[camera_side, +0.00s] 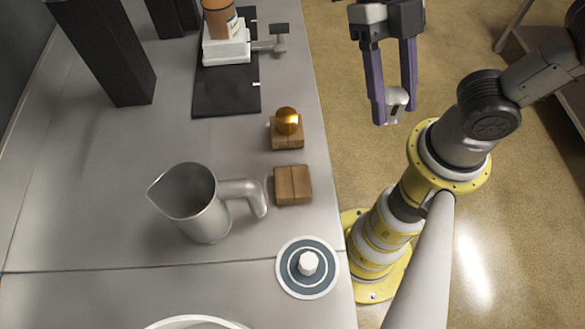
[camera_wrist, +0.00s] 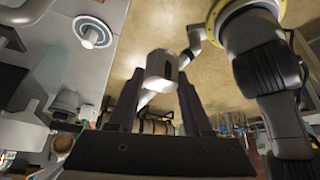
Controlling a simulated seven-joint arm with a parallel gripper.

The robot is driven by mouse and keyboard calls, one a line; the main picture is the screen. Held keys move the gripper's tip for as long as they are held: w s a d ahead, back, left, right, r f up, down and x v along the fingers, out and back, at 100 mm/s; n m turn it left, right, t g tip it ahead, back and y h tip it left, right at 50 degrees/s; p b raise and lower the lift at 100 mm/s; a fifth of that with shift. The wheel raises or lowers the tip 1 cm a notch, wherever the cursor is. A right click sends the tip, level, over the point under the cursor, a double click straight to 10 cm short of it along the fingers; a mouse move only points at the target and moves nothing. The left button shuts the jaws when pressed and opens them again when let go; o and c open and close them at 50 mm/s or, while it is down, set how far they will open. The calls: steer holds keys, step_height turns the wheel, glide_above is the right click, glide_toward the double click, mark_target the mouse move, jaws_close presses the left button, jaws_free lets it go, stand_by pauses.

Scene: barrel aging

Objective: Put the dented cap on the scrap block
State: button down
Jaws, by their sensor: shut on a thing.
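My gripper (camera_side: 394,112) is shut on a small silvery cap (camera_side: 399,97), held between its fingertips in the air off the right edge of the bench. In the wrist view the cap (camera_wrist: 162,68) is a pale metal cylinder with a darker opening or mark low on its side; I cannot make out the dent clearly. A bare wooden block (camera_side: 293,185) lies near the bench's right edge. A second wooden block (camera_side: 285,142) behind it bears a shiny gold ball (camera_side: 287,120). I cannot tell which is the scrap block. My gripper is apart from both.
A metal jug (camera_side: 195,200) stands left of the bare block, its handle pointing towards it. A round dark plate (camera_side: 290,283) with a white knob (camera_side: 308,263) lies in front. A black mat (camera_side: 225,102) carries a white stand (camera_side: 227,50) at the back. The bare block's top is clear.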

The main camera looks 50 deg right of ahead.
steer(key=w+a+f, duration=0.2)
steer(key=a+f, duration=0.1)
steer(key=w+a+f, duration=0.2)
steer(key=a+f, duration=0.1)
steer(key=a, duration=0.1)
steer(key=w+a+f, duration=0.3)
steer(key=shift+w+a, duration=0.1)
steer(key=shift+a, duration=0.15)
steer(key=shift+w+a+f, duration=0.1)
steer(key=shift+a+f, duration=0.05)
steer(key=shift+f, duration=0.8)
steer(key=shift+w+a+f, duration=0.1)
steer(key=shift+f, duration=0.8)
steer(key=shift+c, duration=1.6)
jaws_free()
steer(key=shift+f, duration=0.1)
